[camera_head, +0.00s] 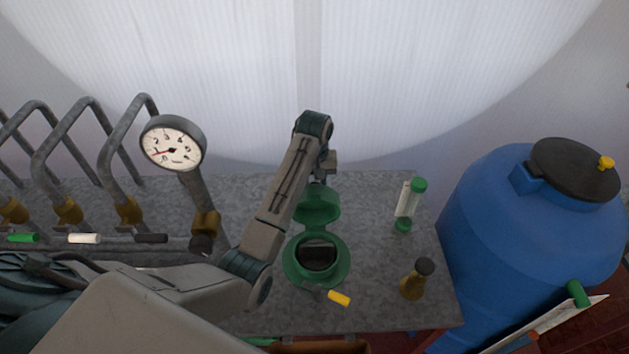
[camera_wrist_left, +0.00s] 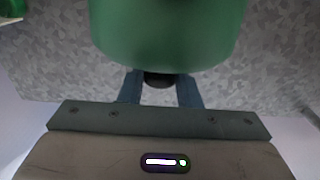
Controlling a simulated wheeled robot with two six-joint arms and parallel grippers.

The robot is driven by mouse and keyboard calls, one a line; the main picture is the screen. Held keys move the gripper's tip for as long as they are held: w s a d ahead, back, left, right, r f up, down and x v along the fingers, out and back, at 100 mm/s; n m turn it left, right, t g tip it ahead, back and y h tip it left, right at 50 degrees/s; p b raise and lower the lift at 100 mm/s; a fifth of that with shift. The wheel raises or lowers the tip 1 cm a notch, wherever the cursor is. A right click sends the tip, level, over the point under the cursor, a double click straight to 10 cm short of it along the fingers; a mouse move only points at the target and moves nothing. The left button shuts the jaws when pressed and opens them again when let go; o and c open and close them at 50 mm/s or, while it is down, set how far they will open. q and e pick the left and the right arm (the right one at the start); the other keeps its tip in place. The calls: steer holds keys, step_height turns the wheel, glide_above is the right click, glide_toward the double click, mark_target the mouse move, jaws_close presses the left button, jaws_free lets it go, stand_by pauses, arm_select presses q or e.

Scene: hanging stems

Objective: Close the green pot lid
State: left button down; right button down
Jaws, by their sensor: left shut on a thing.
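The green pot (camera_head: 291,268) stands on the grey bench with its round dark opening facing up. Its green lid (camera_head: 317,208) stands raised at the far side of the rim, so the pot is open. My left arm reaches over from the left, and my left gripper (camera_head: 322,180) is behind the lid, partly hidden by the arm. In the left wrist view the lid (camera_wrist_left: 168,30) fills the top. There the fingers of my left gripper (camera_wrist_left: 160,88) are shut on a dark knob (camera_wrist_left: 158,79) at the lid's edge. My right gripper is not in view.
A pressure gauge (camera_head: 172,143) and bent grey pipes stand left. A yellow-tipped handle (camera_head: 339,298) lies before the pot. A green-capped clear tube (camera_head: 408,203) and a dark-topped brass piece (camera_head: 413,280) stand right. A big blue barrel (camera_head: 500,230) is beyond the bench's right edge.

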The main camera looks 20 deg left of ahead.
mark_target(315, 198)
arm_select(q)
steer(key=shift+s+d+r+t+y, duration=0.2)
steer(key=shift+s+t, duration=0.2)
steer(key=shift+s, duration=0.05)
steer(key=shift+s+d+r+t+y, duration=0.2)
steer(key=shift+s+t, duration=0.2)
steer(key=shift+s+d+r+t, duration=0.2)
steer(key=shift+s+t, duration=0.15)
steer(key=shift+t, duration=0.05)
